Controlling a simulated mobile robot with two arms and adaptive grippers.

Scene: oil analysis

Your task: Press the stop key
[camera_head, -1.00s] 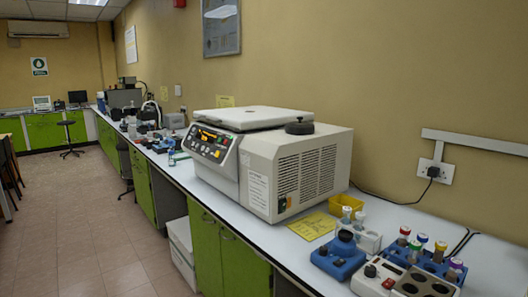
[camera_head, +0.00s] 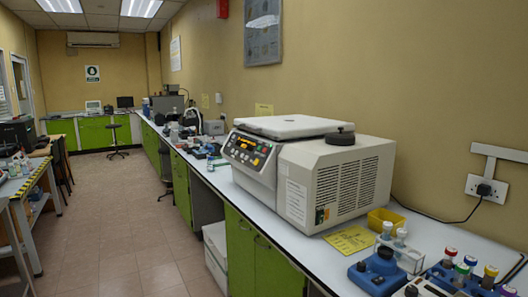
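A white and grey benchtop machine (camera_head: 305,170) with a lid on top stands on the long white bench. It looks like a centrifuge. Its sloped control panel (camera_head: 247,151) faces left and has a lit orange display and several small coloured keys. The labels are too small to read, so I cannot tell which key is the stop key. Neither of my grippers is in view.
A yellow tray (camera_head: 384,219), a yellow sheet (camera_head: 349,240), a blue device (camera_head: 376,271) and a rack of coloured-cap tubes (camera_head: 466,275) lie right of the machine. Green cabinets (camera_head: 250,252) line the bench front. The tiled floor (camera_head: 120,235) on the left is clear.

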